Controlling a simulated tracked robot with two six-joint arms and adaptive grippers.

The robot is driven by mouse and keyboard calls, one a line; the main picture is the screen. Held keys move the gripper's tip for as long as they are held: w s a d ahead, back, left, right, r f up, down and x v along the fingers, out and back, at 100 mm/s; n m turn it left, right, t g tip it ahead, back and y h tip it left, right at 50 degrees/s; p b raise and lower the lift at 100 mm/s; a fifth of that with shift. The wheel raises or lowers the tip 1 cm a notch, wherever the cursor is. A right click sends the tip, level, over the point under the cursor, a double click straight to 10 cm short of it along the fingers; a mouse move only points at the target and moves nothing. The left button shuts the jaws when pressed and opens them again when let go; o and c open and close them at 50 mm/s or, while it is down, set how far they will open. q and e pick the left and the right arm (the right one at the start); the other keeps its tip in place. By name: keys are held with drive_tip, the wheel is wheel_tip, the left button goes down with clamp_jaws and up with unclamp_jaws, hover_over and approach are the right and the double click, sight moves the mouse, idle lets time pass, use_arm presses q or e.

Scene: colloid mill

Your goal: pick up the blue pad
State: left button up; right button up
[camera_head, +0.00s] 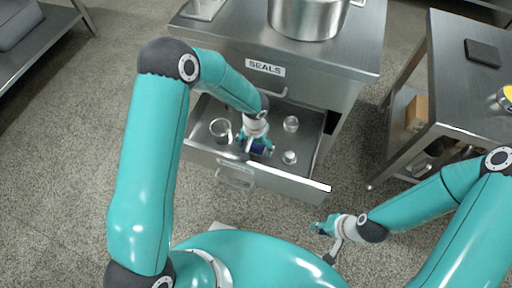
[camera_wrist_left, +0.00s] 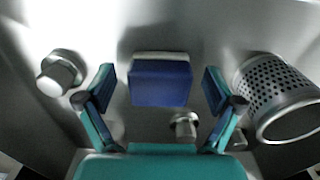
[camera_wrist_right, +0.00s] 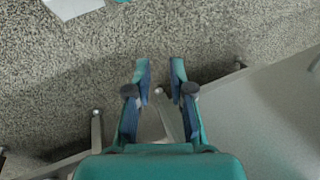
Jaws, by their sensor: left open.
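The blue pad (camera_wrist_left: 160,84) lies in the open drawer, a dark blue block with a pale strip along its far edge. In the head view the blue pad (camera_head: 259,150) is partly covered by my left gripper (camera_head: 256,146). In the left wrist view my left gripper (camera_wrist_left: 159,78) is open, with one finger on each side of the pad and gaps between them. My right gripper (camera_head: 324,228) is outside the drawer over the floor. In the right wrist view my right gripper (camera_wrist_right: 160,66) is empty, its fingers a narrow gap apart.
The drawer (camera_head: 290,184) under the SEALS label (camera_head: 265,68) also holds a perforated metal cup (camera_wrist_left: 285,92) and small metal parts (camera_wrist_left: 60,74), (camera_wrist_left: 183,124). A steel pot (camera_head: 308,16) stands on the cabinet. A side table (camera_head: 462,82) is at the right.

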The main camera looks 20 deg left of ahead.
sight(255, 146)
use_arm(q)
drive_tip(key=shift+f, duration=0.4)
drive_tip(key=c, duration=1.2)
drive_tip(key=shift+r, duration=0.15)
drive_tip(key=shift+c, duration=0.2)
wheel_tip(255, 146, up, 20)
drive_tip(key=p, duration=0.4)
drive_tip(key=shift+p, duration=0.3)
